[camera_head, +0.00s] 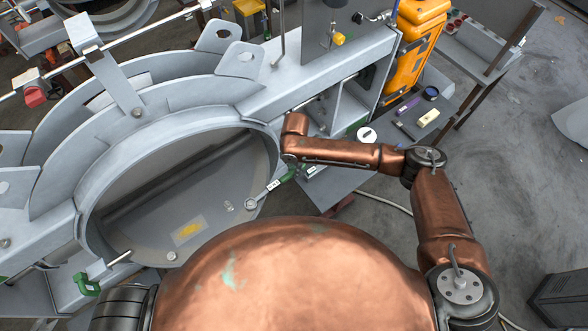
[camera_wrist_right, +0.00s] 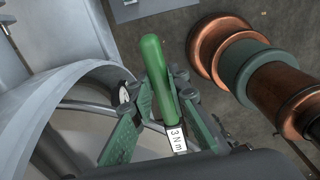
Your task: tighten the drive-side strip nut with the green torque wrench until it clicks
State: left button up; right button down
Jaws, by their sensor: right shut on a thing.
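The green torque wrench (camera_head: 275,184) points down and left from my right gripper (camera_head: 290,172). The wrench's far end lies by a round grey nut or bolt end (camera_head: 250,204) at the ring's right edge. I cannot tell whether it is fully seated there. In the right wrist view, the wrench's green handle (camera_wrist_right: 158,75) with its white "3 Nm" label lies between the green fingers of the right gripper (camera_wrist_right: 160,108), which is shut on it. The wrench head is hidden in that view. My left gripper cannot be made out.
The large grey damper ring (camera_head: 100,200) fills the left, with an open bore and upright lugs. A small green fitting (camera_head: 88,286) sits at its lower left. A shelf holds a white-topped round item (camera_head: 366,134) and small parts. An orange case (camera_head: 410,45) stands behind.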

jog(key=shift+f, duration=0.55)
dwell(0.4)
jog(key=shift+s+d+m, duration=0.45)
jog(key=shift+s+m, duration=0.15)
jog(key=shift+s, duration=0.25)
jog(key=shift+s+d+m, duration=0.5)
jog(key=shift+s+m, duration=0.1)
jog(key=shift+s, duration=0.3)
jog(key=shift+s+d+m, duration=0.45)
jog(key=shift+s+m, duration=0.15)
jog(key=shift+s, duration=0.25)
jog(key=s+d+m, duration=0.1)
jog(key=s+m, duration=0.2)
jog(key=s, duration=0.3)
jog(key=shift+w+d, duration=0.1)
